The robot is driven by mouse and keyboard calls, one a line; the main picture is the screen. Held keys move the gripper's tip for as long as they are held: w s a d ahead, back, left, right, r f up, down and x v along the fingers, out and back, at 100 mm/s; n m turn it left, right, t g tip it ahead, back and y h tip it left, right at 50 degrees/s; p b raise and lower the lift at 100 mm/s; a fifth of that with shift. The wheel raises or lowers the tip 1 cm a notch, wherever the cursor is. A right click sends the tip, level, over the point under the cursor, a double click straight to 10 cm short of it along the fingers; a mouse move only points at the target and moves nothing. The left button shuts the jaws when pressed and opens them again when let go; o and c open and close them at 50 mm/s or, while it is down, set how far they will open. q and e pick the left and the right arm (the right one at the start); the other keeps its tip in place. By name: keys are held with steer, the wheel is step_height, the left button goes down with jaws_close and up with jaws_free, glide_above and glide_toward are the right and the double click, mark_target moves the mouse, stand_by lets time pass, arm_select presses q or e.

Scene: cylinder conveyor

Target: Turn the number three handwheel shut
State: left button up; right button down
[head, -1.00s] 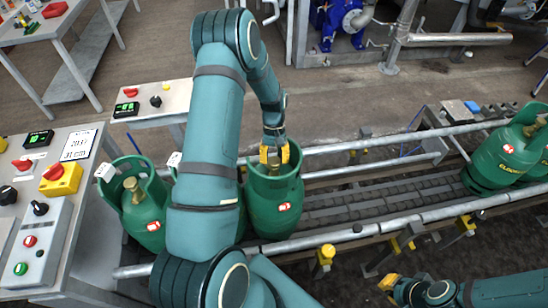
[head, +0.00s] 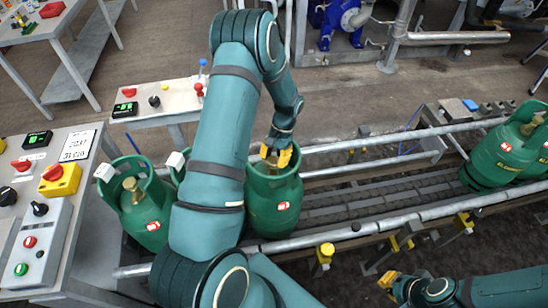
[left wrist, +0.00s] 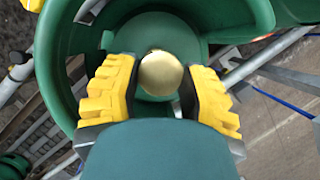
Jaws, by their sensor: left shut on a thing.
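The handwheel, a round brass knob (left wrist: 161,73), sits inside the collar of a green gas cylinder (head: 275,205), apparently the third from the left on the conveyor. In the left wrist view it lies between the yellow fingers of my left gripper (left wrist: 163,88), which is shut on it. In the head view my left gripper (head: 276,157) reaches down into the collar and hides most of the knob. The cylinder stands upright. My right gripper (head: 389,281) is at the lower right, away from the cylinders; its finger gap is not clear.
Another green cylinder (head: 143,208) stands at the left; one between is mostly hidden by my left arm. More cylinders (head: 503,155) stand at the right end of the conveyor. The metal rail (head: 400,220) runs along the front. A control panel (head: 50,205) stands at left.

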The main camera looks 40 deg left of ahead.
arm_select(q)
steer(key=shift+s+f, duration=0.1)
steer(key=shift+f, duration=0.05)
steer(key=o, duration=1.2)
steer(key=shift+r, duration=0.2)
steer(key=v, duration=1.2)
steer(key=shift+f, duration=0.2)
